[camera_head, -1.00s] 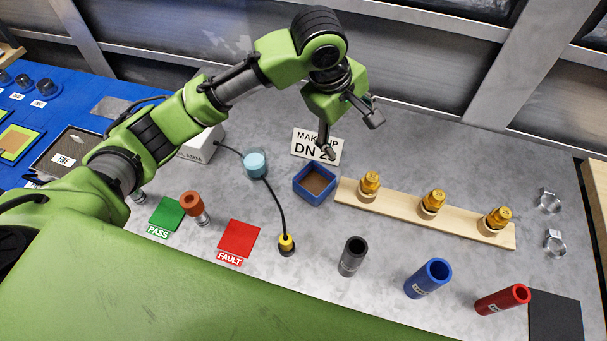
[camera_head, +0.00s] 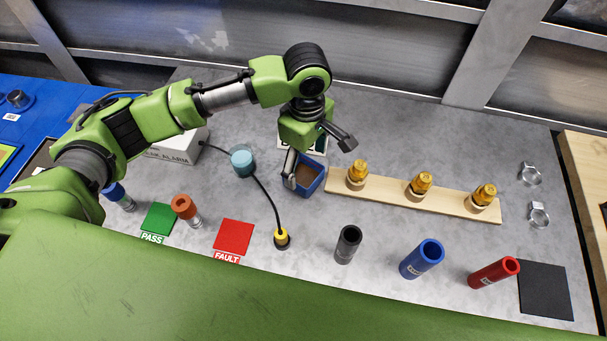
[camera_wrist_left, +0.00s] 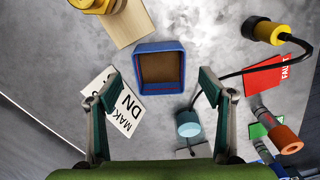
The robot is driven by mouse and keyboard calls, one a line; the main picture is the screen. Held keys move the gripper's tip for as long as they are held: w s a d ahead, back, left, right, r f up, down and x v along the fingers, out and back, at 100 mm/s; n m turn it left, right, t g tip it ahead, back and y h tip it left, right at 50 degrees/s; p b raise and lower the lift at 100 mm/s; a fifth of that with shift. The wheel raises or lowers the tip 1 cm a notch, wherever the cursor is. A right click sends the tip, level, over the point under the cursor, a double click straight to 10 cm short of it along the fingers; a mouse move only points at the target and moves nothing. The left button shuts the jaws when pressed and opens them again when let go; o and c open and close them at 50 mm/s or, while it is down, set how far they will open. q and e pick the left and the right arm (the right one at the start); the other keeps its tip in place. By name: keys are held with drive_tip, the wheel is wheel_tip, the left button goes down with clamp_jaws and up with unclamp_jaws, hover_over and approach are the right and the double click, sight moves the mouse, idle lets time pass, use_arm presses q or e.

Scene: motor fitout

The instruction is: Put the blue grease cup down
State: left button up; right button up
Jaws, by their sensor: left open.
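The blue grease cup (camera_head: 317,187) is a square, open-topped blue box with a brown inside. It stands on the grey bench, and in the left wrist view the blue grease cup (camera_wrist_left: 160,88) shows whole between the two fingers. My left gripper (camera_head: 319,163) is open and empty above the cup. In the head view one finger overlaps the cup's left part and the other is beyond its back right. In the left wrist view the left gripper (camera_wrist_left: 160,77) has its fingertips apart on either side of the cup, with gaps to it. My right gripper is not in view.
To the left are a black cable and a light-blue round-topped piece (camera_head: 242,162). Black, blue and red tubes stand nearer me; bench in front is clear.

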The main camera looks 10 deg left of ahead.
sight(303, 180)
use_arm(q)
drive_tip(key=f, duration=0.4)
drive_tip(key=shift+w+a+f+p, duration=0.2)
drive_tip(key=shift+a+p, duration=0.2)
drive_tip(key=c, duration=1.3)
wheel_tip(303, 180, up, 10)
drive_tip(key=b, duration=0.1)
drive_tip(key=s+a+r+m, duration=0.4)
drive_tip(key=s+a+m, duration=0.5)
drive_tip(key=m, duration=0.4)
drive_tip(key=shift+s+r+m, duration=0.3)
drive_tip(key=shift+s+r, duration=0.1)
drive_tip(key=shift+s, duration=0.1)
drive_tip(key=shift+f, duration=0.1)
